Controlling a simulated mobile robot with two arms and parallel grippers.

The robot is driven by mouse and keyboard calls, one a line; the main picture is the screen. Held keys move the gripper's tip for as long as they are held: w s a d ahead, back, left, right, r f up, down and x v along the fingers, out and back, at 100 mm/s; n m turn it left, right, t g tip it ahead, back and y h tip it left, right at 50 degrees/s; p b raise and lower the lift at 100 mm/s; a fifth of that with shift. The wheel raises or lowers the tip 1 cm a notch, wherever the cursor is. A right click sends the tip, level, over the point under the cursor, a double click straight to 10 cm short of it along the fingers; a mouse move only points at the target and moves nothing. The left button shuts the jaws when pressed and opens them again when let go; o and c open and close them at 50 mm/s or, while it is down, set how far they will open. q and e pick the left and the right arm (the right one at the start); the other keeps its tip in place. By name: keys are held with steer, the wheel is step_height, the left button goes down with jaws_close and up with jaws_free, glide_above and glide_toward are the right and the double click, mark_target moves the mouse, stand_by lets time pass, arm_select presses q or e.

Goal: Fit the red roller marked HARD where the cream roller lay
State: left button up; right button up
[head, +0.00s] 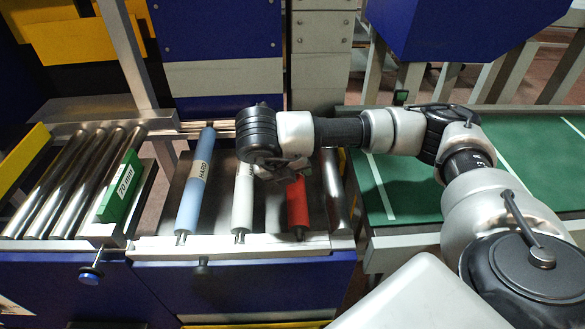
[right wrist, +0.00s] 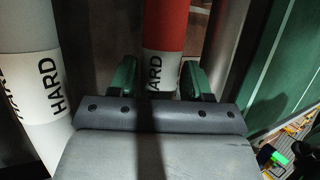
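The red roller (head: 298,206) lies in the frame, right of the cream roller (head: 243,200). In the right wrist view the red roller (right wrist: 166,28) has a white band reading "ARD", its first letter hidden. The cream roller (right wrist: 28,80) has a band marked HARD in that view. My right gripper (head: 287,176) is over the red roller's upper part and hides some of it. In the right wrist view its green fingers (right wrist: 160,82) are apart, one each side of the red roller, with gaps showing. My left gripper is not in view.
A blue roller (head: 194,190) marked HARD lies left of the cream one. A bare steel roller (head: 335,195) is right of the red one. Several steel rollers (head: 60,185) and a green block marked 70 mm (head: 122,187) are left. A green belt (head: 400,190) runs right.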

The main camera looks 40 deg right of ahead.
steer(key=shift+o, duration=1.2)
steer(key=shift+r, duration=0.15)
steer(key=shift+a+r, duration=0.15)
steer(key=shift+r, duration=0.15)
steer(key=p+v, duration=0.2)
steer(key=v, duration=0.9)
steer(key=shift+s+a, duration=0.1)
